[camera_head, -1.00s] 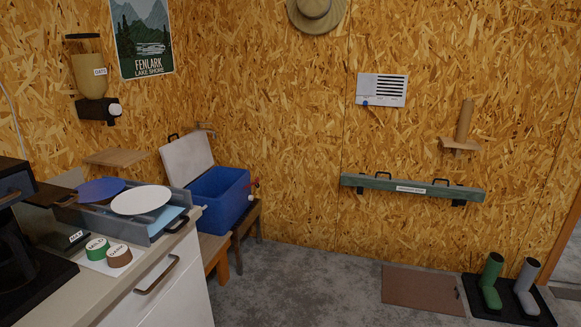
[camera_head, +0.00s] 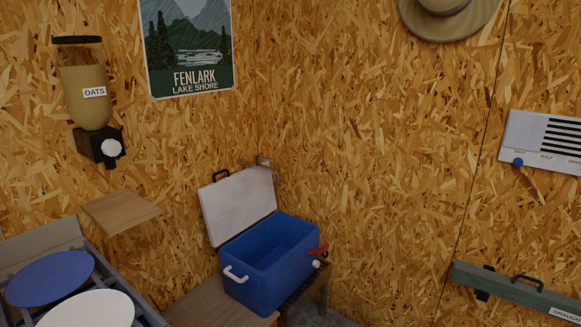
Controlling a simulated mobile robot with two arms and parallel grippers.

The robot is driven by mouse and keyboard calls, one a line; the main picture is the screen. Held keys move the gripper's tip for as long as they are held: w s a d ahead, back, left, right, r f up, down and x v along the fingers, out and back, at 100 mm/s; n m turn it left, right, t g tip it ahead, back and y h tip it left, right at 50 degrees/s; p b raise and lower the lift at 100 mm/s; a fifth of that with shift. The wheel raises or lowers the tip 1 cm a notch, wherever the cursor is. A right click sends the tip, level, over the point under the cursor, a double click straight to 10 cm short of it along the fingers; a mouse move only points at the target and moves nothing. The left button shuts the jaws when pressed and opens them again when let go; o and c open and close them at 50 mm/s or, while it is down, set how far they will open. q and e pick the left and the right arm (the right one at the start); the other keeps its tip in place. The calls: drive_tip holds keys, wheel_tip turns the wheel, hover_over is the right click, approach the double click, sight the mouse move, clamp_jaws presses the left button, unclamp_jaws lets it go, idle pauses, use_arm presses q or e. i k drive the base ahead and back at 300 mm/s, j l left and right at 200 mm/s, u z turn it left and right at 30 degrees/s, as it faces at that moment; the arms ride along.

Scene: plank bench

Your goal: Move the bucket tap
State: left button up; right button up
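A blue cooler bucket (camera_head: 270,268) with a white side handle (camera_head: 235,274) stands on a low wooden bench, its white lid (camera_head: 238,207) open and leaning back near the wall. A tap with a red lever (camera_head: 317,251) and a pale spout (camera_head: 318,264) sticks out of its right side. A small metal tap or bracket (camera_head: 263,161) shows on the wall just above the lid. Neither of my grippers is in view.
A grey tray (camera_head: 146,313) with a blue plate (camera_head: 50,278) and a white plate (camera_head: 88,310) is at the lower left. A small wooden shelf (camera_head: 120,211) sits below the oats dispenser (camera_head: 93,100). A green draught bar (camera_head: 515,291) is on the right wall.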

sight(257, 157)
drive_tip(key=i+l+u, duration=0.3)
drive_tip(key=i+u, duration=0.15)
drive_tip(key=u, duration=0.25)
drive_tip(key=i+l+u, duration=0.1)
drive_tip(key=u, duration=0.3)
